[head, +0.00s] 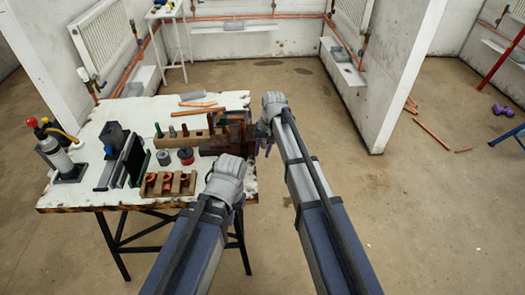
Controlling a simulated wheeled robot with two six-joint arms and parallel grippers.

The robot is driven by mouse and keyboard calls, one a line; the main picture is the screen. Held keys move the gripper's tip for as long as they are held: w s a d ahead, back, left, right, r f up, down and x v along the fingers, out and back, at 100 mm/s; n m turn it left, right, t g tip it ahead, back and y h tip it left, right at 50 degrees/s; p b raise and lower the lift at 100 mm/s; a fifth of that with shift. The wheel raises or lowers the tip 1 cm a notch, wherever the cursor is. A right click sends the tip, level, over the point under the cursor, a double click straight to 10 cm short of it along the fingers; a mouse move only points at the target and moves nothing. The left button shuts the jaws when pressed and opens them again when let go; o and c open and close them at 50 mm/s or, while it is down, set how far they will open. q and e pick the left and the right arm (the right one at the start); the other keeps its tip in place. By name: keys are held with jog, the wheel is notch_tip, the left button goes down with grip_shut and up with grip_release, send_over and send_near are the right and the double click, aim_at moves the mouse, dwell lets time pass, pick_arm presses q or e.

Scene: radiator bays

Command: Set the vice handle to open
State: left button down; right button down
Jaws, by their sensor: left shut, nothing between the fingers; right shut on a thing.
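The dark reddish-brown vice (222,140) stands at the right end of the white workbench (120,113). My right gripper (264,146) is just right of the vice at the bench's right edge. It is shut on the vice handle, which its hand and fingers mostly hide, so the handle's angle cannot be told. My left gripper (236,196) is lower, at the bench's front right corner, in front of the vice. It is shut and empty, and its fingers are partly hidden by its own hand.
Copper pipes (198,111) lie behind the vice. A partition wall (400,75) stands back right.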

jog(key=shift+s+f+t, duration=0.1)
jog(key=shift+f+t, duration=0.2)
jog(key=shift+t, duration=0.1)
jog(key=c, duration=0.9)
grip_release()
jog(key=shift+o, duration=0.2)
jog(key=shift+r, duration=0.1)
jog(key=r+p, duration=0.5)
jog(key=s+d+r+p, duration=0.1)
jog(key=r+p, duration=0.1)
jog(key=shift+d+r, duration=0.1)
jog(key=shift+r, duration=0.2)
jog(key=shift+f, duration=0.1)
